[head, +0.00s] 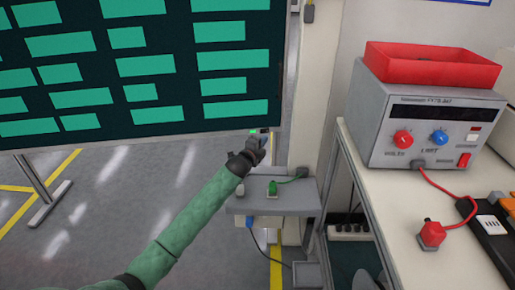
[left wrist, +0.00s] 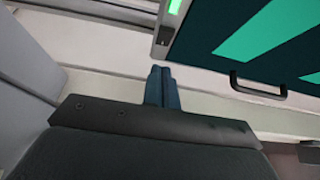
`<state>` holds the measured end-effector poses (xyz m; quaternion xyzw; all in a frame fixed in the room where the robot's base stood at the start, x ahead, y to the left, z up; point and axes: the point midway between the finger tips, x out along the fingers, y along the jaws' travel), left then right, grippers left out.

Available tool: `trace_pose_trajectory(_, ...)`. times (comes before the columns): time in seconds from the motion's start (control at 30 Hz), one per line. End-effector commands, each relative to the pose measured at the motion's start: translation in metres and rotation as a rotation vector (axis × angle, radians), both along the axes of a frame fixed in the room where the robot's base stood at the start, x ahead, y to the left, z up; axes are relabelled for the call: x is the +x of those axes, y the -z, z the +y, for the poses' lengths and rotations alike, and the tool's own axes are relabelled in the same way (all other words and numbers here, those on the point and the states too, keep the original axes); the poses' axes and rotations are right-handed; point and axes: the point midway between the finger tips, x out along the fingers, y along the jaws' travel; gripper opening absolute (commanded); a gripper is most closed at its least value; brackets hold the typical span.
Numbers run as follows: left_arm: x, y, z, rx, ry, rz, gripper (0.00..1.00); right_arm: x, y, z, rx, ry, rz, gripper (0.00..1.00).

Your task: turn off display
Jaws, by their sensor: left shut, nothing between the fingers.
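The display (head: 130,70) is a large dark panel with rows of teal blocks, filling the upper left of the head view. Its lower corner also shows in the left wrist view (left wrist: 225,45). A lit green indicator (left wrist: 174,6) and a small dark switch-like part (left wrist: 164,36) sit on its edge in the left wrist view. The green light shows at the panel's lower right in the head view (head: 253,131). My left gripper (head: 259,139) is shut and empty just below that corner. Its fingertips (left wrist: 158,72) appear apart from the switch-like part. My right gripper is out of view.
A black handle (left wrist: 258,92) is beside the panel in the left wrist view. A grey shelf (head: 240,206) with a green plug is below my gripper. A bench at the right holds a power supply (head: 385,120) and a red tray (head: 430,68). Open floor lies left.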

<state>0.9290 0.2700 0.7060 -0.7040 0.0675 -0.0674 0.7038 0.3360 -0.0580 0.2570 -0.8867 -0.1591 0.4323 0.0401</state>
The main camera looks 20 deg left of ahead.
Motion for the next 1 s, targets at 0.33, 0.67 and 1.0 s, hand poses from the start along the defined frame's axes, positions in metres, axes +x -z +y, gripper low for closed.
trace_pose_trajectory(0.33,0.029,0.000,0.021,0.001,0.000,0.000,0.00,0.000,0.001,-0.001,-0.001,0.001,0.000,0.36)
trace_pose_trajectory(0.67,0.031,0.000,0.022,0.000,0.000,0.000,0.00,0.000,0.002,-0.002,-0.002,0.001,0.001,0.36)
trace_pose_trajectory(1.0,0.035,0.000,0.027,0.000,0.000,0.000,0.00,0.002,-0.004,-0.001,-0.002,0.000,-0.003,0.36)
